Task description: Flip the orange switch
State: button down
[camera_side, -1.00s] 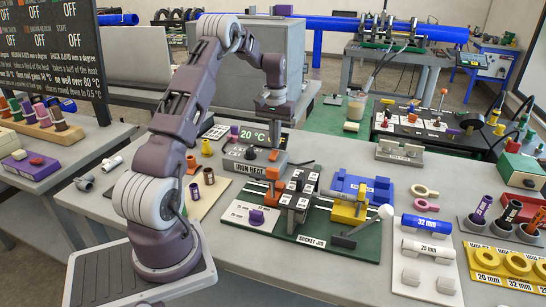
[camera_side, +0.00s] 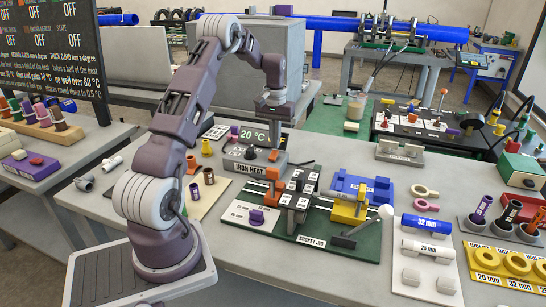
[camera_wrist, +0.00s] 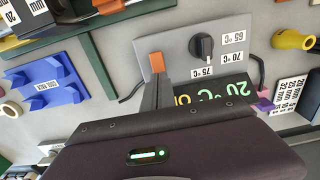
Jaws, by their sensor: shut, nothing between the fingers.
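The orange switch (camera_wrist: 157,62) stands on the grey face of the iron heat box (camera_wrist: 185,50) in the wrist view, left of a black knob (camera_wrist: 201,46). My gripper (camera_wrist: 157,88) is shut and empty, with its fingertips right by the switch's near end. I cannot tell whether they touch it. In the side view my gripper (camera_side: 274,145) points down over the right part of the iron heat box (camera_side: 238,166). The switch cannot be made out clearly there. The box's display (camera_side: 252,135) reads 20 °C.
A socket jig (camera_side: 300,215) with orange and yellow clamps sits just in front of the box. Brown and yellow pipe pieces stand to its left. A blue cold block (camera_wrist: 45,82) lies left of the box in the wrist view. A dark cable runs beside the box.

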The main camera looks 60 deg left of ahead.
aim_at(275, 151)
jog(key=shift+f, duration=0.9)
dwell(0.3)
jog(key=shift+r, duration=3.5)
jog(key=s+d+r+m+t+y, duration=0.1)
jog(key=s+d+r+m, duration=0.1)
jog(key=d+r, duration=0.8)
jog(key=s+d+r+m+t, duration=0.25)
jog(key=d+r, duration=0.25)
jog(key=d, duration=0.8)
jog(key=s+d+f+m+t, duration=0.1)
jog(key=s+d+m, duration=0.1)
jog(key=s+d, duration=0.4)
jog(key=s+d+f+m+t+h, duration=0.1)
jog(key=s+d+m, duration=0.1)
jog(key=s+d, duration=0.5)
jog(key=s, duration=0.5)
jog(key=shift+d, duration=0.3)
